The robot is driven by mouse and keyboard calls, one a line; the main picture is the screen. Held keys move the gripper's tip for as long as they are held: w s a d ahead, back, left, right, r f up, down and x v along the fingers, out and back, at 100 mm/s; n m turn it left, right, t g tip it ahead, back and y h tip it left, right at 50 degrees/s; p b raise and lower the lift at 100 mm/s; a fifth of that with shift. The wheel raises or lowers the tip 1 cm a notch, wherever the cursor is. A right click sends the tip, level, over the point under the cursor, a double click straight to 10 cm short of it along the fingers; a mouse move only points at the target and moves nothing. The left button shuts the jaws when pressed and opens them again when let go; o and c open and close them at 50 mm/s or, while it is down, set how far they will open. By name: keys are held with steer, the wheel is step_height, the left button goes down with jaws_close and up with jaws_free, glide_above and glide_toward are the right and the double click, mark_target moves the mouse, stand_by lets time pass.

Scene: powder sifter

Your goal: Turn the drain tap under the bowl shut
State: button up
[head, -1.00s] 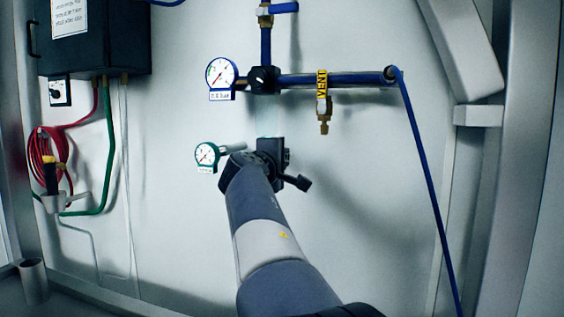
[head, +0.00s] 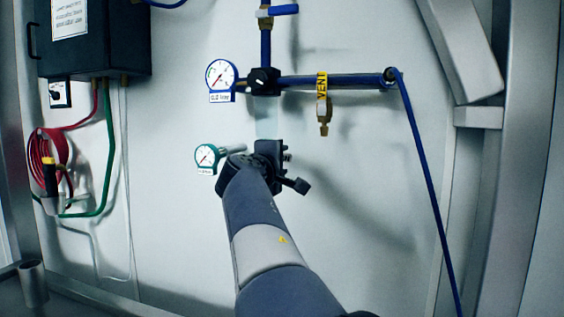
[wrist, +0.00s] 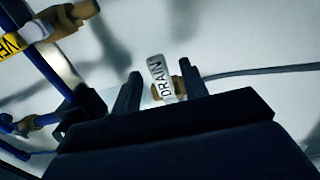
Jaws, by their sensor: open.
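The drain tap (wrist: 181,88) shows in the wrist view as a small brass piece with a white DRAIN tag (wrist: 158,68) on it. My gripper (wrist: 160,80) is open, with one finger on each side of the tag and tap. I cannot tell whether either finger touches it. A pale, see-through bowl (head: 267,122) hangs under the black knob (head: 263,80) in the head view. My gripper (head: 268,147) is just below the bowl there, and the tap is hidden behind it.
A blue pipe with a yellow VENT tag (head: 321,87) and brass fitting (head: 323,120) runs above right. A white-faced gauge (head: 221,74) is above left, and a green-rimmed gauge (head: 207,156) is close left of my wrist. The wall at lower right is clear.

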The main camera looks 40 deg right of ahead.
steer(key=v, duration=1)
steer(key=shift+b, duration=0.35)
steer(key=shift+d, duration=0.1)
steer(key=p+x, duration=0.1)
steer(key=x, duration=0.9)
steer(key=shift+w+d+r, duration=0.15)
steer(key=shift+d, duration=0.15)
